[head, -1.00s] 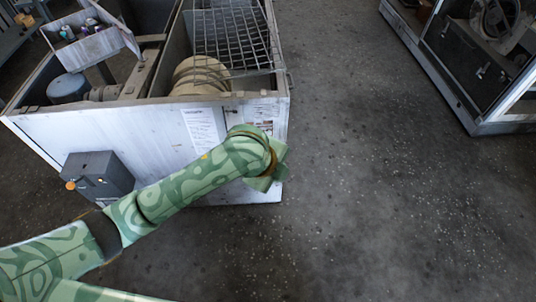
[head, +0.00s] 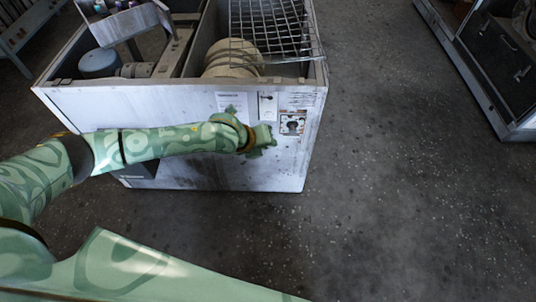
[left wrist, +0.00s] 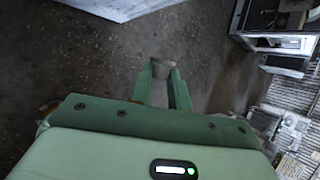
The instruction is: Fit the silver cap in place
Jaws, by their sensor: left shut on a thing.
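The silver cap (left wrist: 162,66) shows as a small pale grey piece between the fingertips in the left wrist view. My left gripper (left wrist: 160,75) is shut on it. In the head view my left gripper (head: 270,140) is in front of the white blower housing (head: 150,108), near the right part of its front wall; the cap cannot be made out there. A small panel with a dark round fitting (head: 292,124) is on that wall, just right of and above the gripper. Whether the gripper touches the wall cannot be told. My right gripper is not in view.
A wire grille (head: 275,30) lies over the housing's open top, above a beige ribbed drum (head: 232,58). A small tray (head: 125,25) stands at its back left. Another cabinet (head: 490,80) is at the right. The floor between them is clear.

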